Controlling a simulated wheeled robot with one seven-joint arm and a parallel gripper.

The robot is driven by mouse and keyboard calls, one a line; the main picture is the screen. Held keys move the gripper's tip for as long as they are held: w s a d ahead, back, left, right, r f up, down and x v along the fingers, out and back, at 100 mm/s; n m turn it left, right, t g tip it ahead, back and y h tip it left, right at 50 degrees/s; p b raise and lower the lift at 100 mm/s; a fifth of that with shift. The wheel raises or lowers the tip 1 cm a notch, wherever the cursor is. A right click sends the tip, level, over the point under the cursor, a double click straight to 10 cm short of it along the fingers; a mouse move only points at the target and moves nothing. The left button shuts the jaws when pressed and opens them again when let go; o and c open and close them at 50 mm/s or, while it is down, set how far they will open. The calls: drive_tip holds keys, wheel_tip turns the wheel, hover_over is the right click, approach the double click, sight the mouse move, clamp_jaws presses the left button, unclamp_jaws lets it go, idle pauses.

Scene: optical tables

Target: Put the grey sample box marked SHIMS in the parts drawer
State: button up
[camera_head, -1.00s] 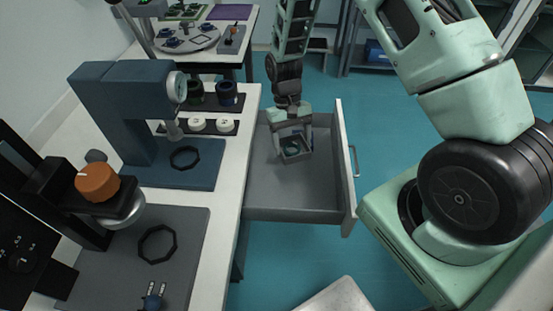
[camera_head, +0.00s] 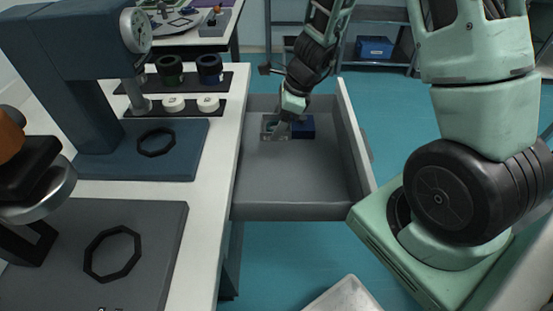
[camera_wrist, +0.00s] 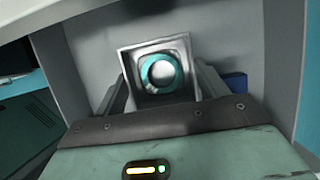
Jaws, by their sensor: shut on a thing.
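The grey sample box (camera_head: 267,134) is small and open-topped, with a teal ring and a silvery round piece inside; I cannot read its marking. My gripper (camera_head: 279,126) is shut on it, one finger on each side, and the box also shows in the wrist view (camera_wrist: 128,62). The parts drawer (camera_head: 295,185) is pulled out from the white bench. The box is low inside the drawer's far left part, with the gripper pointing down. I cannot tell whether the box touches the drawer floor.
A blue box (camera_head: 304,128) sits in the drawer just right of the grey box, and also shows in the wrist view (camera_wrist: 236,86). The near part of the drawer is bare. The white bench (camera_head: 212,170) with a blue press (camera_head: 85,75) stands along the left.

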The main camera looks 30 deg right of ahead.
sight(273, 156)
wheel_tip(273, 156, down, 9)
drive_tip(key=b, duration=0.4)
drive_tip(key=shift+f, duration=0.2)
drive_tip(key=shift+f, duration=0.1)
drive_tip(key=shift+f+b, duration=0.1)
drive_tip(key=shift+b, duration=0.25)
drive_tip(key=o, duration=1.1)
drive_tip(key=shift+o, duration=0.2)
drive_tip(key=shift+r, duration=0.2)
